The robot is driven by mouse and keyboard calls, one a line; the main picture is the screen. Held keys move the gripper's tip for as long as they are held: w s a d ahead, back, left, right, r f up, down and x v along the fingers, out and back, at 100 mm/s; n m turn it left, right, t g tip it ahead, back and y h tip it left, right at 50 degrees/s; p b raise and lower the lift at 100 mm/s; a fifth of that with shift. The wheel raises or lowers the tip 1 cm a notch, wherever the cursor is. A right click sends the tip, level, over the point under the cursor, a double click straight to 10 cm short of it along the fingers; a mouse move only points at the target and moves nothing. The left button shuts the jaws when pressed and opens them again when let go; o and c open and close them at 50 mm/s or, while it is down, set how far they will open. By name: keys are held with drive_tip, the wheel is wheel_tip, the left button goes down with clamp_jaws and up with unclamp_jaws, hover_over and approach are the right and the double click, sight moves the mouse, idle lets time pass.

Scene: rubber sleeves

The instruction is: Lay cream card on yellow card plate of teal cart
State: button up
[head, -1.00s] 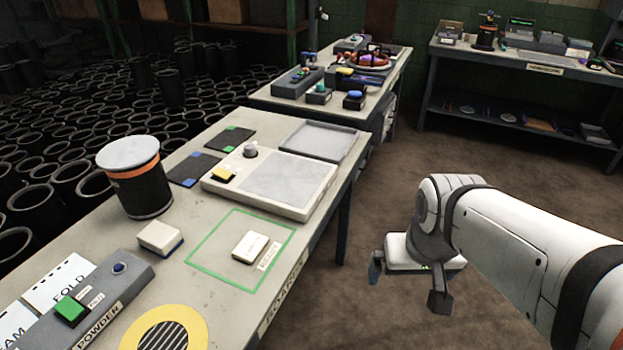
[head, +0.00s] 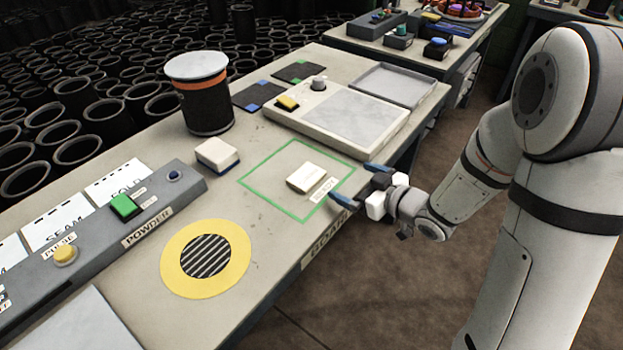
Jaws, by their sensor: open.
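No teal cart and no yellow card plate show in the head view. I cannot make out a cream card for certain; a small cream block (head: 306,177) lies inside a green outline (head: 262,190) on the near table. My gripper (head: 358,182) is at the table's right edge, its two blue-tipped fingers apart and pointing left toward that block. The fingers are empty, and a gap separates them from the block.
The near table (head: 285,250) carries a dark canister (head: 206,105), a white block (head: 217,154), a scale-like unit (head: 350,115), a shallow tray (head: 393,84), a grey button panel (head: 95,240) and a yellow ring (head: 174,255). Bare floor lies to the right.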

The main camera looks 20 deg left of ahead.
sight(312, 179)
drive_tip(key=s+a+y, duration=0.1)
drive_tip(key=s+a+f+n+g+y, duration=0.1)
drive_tip(key=a, duration=0.1)
drive_tip(key=shift+s+g+y, duration=0.3)
drive_tip(key=shift+s+y, duration=0.1)
drive_tip(key=shift+a, duration=0.25)
drive_tip(key=x, duration=0.7)
drive_tip(key=shift+a+b, duration=0.1)
drive_tip(key=shift+b, duration=0.25)
drive_tip(key=shift+r, duration=0.1)
drive_tip(key=c, duration=1.1)
